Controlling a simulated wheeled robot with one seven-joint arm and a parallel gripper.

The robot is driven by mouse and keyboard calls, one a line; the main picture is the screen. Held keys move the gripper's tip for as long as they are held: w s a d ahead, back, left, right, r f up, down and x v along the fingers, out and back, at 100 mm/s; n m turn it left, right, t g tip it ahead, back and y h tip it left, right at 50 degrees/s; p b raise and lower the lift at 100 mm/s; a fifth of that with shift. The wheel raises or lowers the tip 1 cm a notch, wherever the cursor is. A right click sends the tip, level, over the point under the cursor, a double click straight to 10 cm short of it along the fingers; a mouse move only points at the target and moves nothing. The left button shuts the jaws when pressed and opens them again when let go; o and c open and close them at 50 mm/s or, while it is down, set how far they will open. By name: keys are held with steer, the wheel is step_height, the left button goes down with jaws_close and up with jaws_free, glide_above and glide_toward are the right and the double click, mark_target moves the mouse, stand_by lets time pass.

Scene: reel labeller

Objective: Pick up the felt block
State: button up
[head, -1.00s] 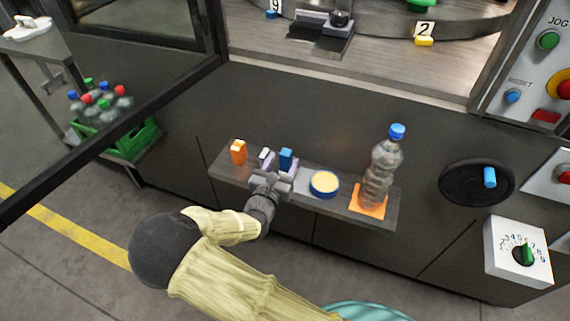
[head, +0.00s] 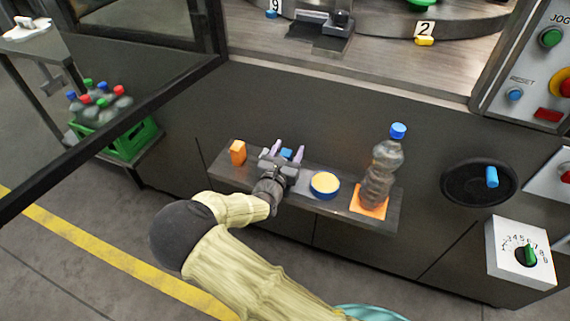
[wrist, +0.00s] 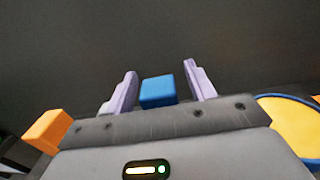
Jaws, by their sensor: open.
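A blue block (head: 287,154), the likely felt block, stands on the narrow grey shelf (head: 332,205), mostly hidden behind my gripper (head: 283,153). My gripper is open, with its pale purple fingers on either side of the block. In the wrist view the blue block (wrist: 158,91) shows between the two fingers of my gripper (wrist: 161,88). Gaps show on both sides, the right one somewhat wider. The block's lower part is hidden by the gripper body.
An orange block (head: 237,152) stands left of my gripper on the shelf. A round blue tin with a yellow top (head: 325,184) lies close on the right. The dark panel rises behind the shelf.

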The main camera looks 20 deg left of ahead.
stand_by(0.3)
steer(key=c, duration=1.1)
steer(key=shift+o, duration=0.2)
steer(key=shift+r, duration=0.1)
step_height(320, 180, up, 10)
steer(key=shift+f+p, duration=0.1)
steer(key=shift+p, duration=0.9)
